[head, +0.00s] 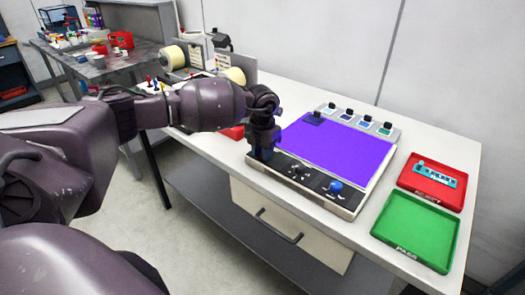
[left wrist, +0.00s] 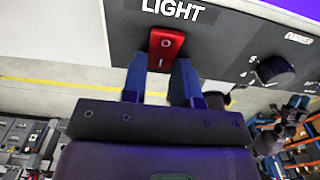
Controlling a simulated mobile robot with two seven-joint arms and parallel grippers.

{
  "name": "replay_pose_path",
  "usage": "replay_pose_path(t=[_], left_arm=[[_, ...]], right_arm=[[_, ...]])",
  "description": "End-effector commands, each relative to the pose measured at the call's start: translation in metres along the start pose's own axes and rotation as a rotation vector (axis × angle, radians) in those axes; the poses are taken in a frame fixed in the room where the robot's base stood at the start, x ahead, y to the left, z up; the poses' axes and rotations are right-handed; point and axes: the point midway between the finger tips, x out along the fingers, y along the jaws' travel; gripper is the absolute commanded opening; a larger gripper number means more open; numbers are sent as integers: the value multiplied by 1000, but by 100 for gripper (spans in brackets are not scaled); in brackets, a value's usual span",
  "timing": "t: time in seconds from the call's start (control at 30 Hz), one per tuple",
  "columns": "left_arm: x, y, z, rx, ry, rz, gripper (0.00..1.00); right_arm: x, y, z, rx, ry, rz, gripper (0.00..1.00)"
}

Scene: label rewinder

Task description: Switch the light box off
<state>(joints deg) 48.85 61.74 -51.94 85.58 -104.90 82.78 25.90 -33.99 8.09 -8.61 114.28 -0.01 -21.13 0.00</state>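The light box (head: 335,148) lies on the white bench, its panel glowing purple. A dark control strip with knobs runs along its front edge. My left gripper (head: 262,154) is over the left end of this strip and hides the switch there in the head view. In the left wrist view, a red rocker switch (left wrist: 166,48) sits below the word LIGHT. The two blue fingers of my left gripper (left wrist: 161,66) are apart, with their tips either side of the switch's lower part. I cannot tell whether they touch it.
A black knob (left wrist: 273,70) is right of the switch; a blue knob (head: 335,187) is farther along the strip. A red tray (head: 434,201) and a green tray (head: 415,237) are right of the box. Tape rolls (head: 173,57) stand behind my left arm.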

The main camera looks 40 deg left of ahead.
Motion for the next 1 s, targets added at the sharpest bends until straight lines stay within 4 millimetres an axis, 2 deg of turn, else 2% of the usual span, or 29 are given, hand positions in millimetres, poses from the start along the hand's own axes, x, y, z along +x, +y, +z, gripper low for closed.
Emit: replay_pose_path(t=[0.03, 0.13, 0.27, 0.6, 1.0], left_arm=[[0, 0, 0, 0, 0, 0, 18], [0, 0, 0, 0, 0, 0, 4], [0, 0, 1, -1, 17, 1, 4], [0, 0, 6, -1, 226, 1, 4], [-4, 0, 6, 0, 260, 1, 4]], right_arm=[[-1, 0, 1, 0, -2, 0, 38], [-2, 0, 4, 1, -8, 1, 38], [-3, 1, 10, 1, -19, 2, 38], [1, 0, 26, 0, -38, 1, 38], [6, -1, 13, -3, -12, -2, 38]])
